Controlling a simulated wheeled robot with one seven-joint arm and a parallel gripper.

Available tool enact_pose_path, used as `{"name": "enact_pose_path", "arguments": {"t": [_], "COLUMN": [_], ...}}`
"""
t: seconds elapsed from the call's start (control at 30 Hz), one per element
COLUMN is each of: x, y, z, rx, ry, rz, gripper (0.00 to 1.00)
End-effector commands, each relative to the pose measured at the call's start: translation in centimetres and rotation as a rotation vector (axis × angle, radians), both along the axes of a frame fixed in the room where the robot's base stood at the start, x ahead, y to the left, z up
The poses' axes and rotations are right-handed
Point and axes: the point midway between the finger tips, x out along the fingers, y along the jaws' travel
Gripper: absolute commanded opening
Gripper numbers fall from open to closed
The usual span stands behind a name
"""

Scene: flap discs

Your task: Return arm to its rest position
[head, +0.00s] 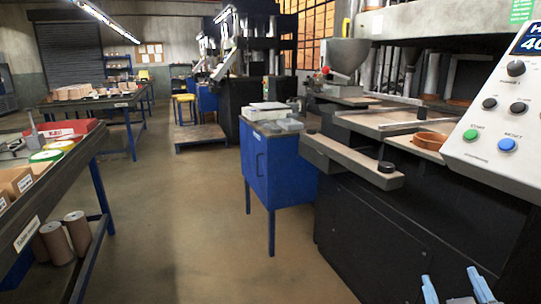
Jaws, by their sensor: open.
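My gripper (456,288) shows at the bottom right edge of the head view. Its two light blue fingers point up and stand apart, with nothing seen between them. The rest of my arm is out of the picture. The gripper appears in front of the dark lower body of a press machine (375,235), below its control panel (487,155). I cannot tell its exact distance from the machine.
The machine's grey tray (350,160) juts out to the left and carries a black disc (386,167). A blue cabinet (283,170) stands beside it. A workbench (60,190) lines the left side. The floor (190,220) between is clear.

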Motion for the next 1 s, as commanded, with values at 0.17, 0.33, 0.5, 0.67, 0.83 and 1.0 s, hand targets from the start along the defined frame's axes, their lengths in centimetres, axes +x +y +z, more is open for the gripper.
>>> {"name": "enact_pose_path", "arguments": {"t": [0.17,0.33,0.5,0.67,0.83,1.0], "x": [-5.5,-11.2,-17.2,-22.8,-28.3,-31.9], "y": [1.8,3.5,5.0,6.0,6.7,6.9], "z": [-4.4,-7.0,-8.2,-8.0,-6.8,-5.2], "rx": [0.043,0.111,0.205,0.302,0.408,0.485], "ry": [0.067,0.109,0.136,0.148,0.149,0.139], "rz": [0.126,0.222,0.290,0.324,0.325,0.305], "gripper": [0.59,0.59,0.59,0.59,0.59,0.59]}}
